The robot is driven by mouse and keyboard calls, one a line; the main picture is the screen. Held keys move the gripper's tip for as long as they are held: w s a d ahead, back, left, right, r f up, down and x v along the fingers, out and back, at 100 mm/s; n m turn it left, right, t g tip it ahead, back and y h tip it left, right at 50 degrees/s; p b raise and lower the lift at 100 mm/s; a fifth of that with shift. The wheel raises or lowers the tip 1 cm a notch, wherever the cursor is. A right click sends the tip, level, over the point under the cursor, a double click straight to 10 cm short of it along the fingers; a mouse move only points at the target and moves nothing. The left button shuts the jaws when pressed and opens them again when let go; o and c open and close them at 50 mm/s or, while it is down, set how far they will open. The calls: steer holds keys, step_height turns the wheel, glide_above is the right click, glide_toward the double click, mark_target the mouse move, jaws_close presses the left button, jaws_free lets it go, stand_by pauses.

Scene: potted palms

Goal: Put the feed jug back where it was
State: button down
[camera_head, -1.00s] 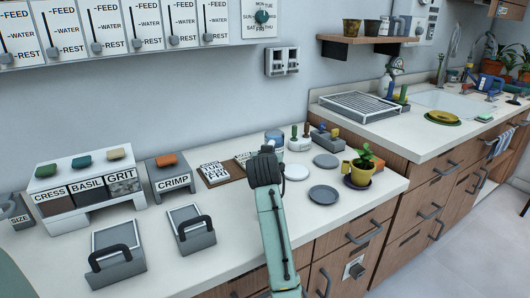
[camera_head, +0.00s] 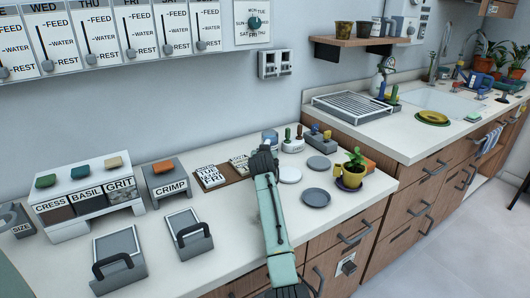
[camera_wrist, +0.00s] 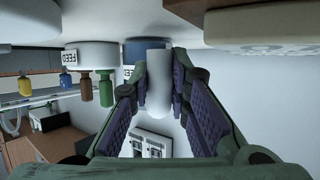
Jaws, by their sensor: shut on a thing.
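The feed jug is a blue-grey vessel (camera_head: 270,137) at the back of the counter, just beyond my gripper (camera_head: 263,160), which covers much of it in the head view. In the wrist view, which is upside down, the blue body (camera_wrist: 146,46) shows behind a pale rounded handle (camera_wrist: 158,85). The fingers of my gripper (camera_wrist: 160,95) stand on both sides of this handle and are shut on it. A partly hidden label shows beside the blue body. I cannot tell whether the jug's base touches the counter.
A white pot with cacti (camera_head: 293,146) stands close right of the jug. A white disc (camera_head: 289,175), grey discs (camera_head: 316,197) and a potted plant (camera_head: 351,172) are further right. Lettered cards on a brown board (camera_head: 210,177) lie left.

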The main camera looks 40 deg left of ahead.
steer(key=shift+f, duration=0.15)
steer(key=c, duration=1.5)
jaws_free()
